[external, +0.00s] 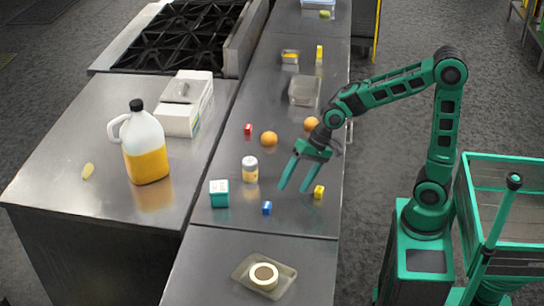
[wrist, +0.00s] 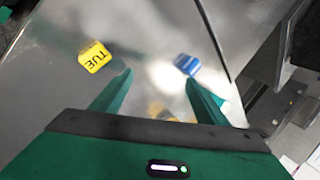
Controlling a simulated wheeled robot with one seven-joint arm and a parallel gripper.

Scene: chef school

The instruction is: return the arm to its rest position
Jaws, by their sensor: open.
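My gripper (external: 295,188) is open and empty, its two green fingers pointing down above the steel counter (external: 225,222). The arm reaches out leftward from its column over the counter. In the wrist view my gripper (wrist: 165,90) shows its fingers spread apart. A yellow block (external: 319,192) lies just right of the fingers; in the wrist view it carries the letters TUE (wrist: 94,57). A small blue block (external: 267,208) lies left and in front of the fingers, and shows in the wrist view too (wrist: 187,65). Neither block is held.
A white-capped jar (external: 250,169), teal box (external: 219,193), red block (external: 248,129) and oranges (external: 269,139) stand on the counter near the gripper. A clear tray (external: 304,91) lies farther back. A large jug (external: 144,145) stands left. A green cart (external: 505,195) is beside my base.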

